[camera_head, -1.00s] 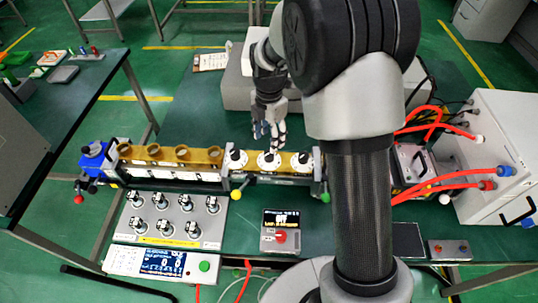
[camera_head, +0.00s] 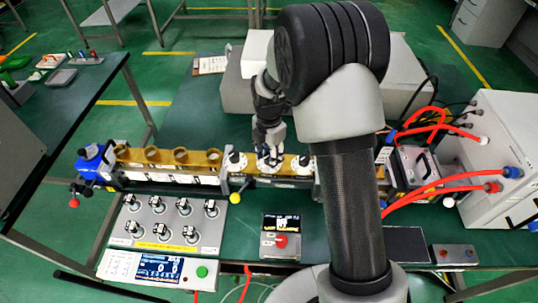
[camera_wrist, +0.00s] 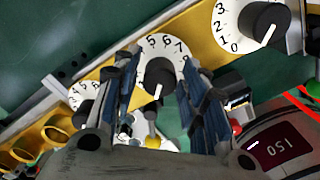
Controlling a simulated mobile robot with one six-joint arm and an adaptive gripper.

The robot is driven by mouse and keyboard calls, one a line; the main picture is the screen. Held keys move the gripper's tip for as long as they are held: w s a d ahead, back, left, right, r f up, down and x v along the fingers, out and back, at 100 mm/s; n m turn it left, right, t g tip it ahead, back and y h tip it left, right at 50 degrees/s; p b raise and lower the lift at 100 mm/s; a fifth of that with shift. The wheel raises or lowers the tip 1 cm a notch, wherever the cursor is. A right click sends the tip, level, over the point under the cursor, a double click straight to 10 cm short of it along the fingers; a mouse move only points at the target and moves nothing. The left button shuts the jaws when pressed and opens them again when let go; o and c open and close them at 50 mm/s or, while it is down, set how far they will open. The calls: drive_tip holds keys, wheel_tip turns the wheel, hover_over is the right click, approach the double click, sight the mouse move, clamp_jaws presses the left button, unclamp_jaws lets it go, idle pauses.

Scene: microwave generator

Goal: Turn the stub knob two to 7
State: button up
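The middle stub knob (camera_head: 270,163) sits on the yellow-topped tuner, between a left knob (camera_head: 235,162) and a right knob (camera_head: 303,164). In the wrist view, the middle knob (camera_wrist: 160,75) is black on a white dial. Its white mark points down in the picture, and digits 5, 6 and 7 show along the dial's top. My gripper (camera_head: 268,148) is over this knob. In the wrist view my gripper (camera_wrist: 161,66) is open, with one finger on each side of the knob and visible gaps. The dial's lower part is partly hidden.
The other two dials stand close on either side of my fingers. A yellow ball-ended lever (camera_wrist: 153,141) is just below the knob in the wrist view. A small display box (camera_head: 281,237) stands in front of the tuner. Red cables (camera_head: 430,190) run at the right.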

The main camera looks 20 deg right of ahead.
drive_tip(key=c, duration=0.8)
drive_tip(key=shift+m, duration=0.3)
